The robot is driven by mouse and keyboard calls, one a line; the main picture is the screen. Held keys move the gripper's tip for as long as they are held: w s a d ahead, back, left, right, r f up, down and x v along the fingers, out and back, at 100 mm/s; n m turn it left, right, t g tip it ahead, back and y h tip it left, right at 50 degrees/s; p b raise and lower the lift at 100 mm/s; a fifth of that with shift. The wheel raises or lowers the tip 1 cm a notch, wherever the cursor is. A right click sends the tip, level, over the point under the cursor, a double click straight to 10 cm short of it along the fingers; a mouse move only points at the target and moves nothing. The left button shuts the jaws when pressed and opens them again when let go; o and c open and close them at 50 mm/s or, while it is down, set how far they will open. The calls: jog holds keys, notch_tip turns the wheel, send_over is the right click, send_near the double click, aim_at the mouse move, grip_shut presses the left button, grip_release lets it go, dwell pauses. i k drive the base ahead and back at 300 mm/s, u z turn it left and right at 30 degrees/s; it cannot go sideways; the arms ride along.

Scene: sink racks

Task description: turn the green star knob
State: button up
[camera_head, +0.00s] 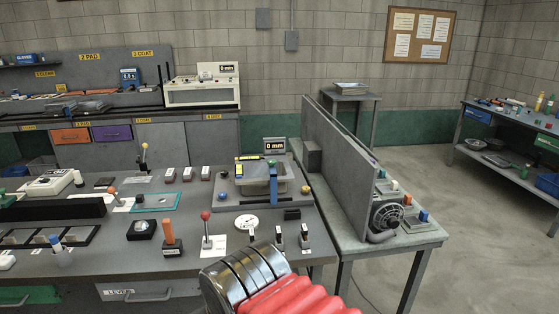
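I cannot make out a green star shape for certain. My gripper's fingertips are not in view. A black and red ribbed part of mine fills the bottom middle, apart from these things.
A tall grey panel (340,150) stands on the right bench, with a round black vented wheel (387,216) at its near end. Open floor (480,250) lies at right.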

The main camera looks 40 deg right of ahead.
aim_at(271, 163)
jog(key=u, duration=0.5)
jog(key=i, duration=1)
jog(key=z, duration=0.1)
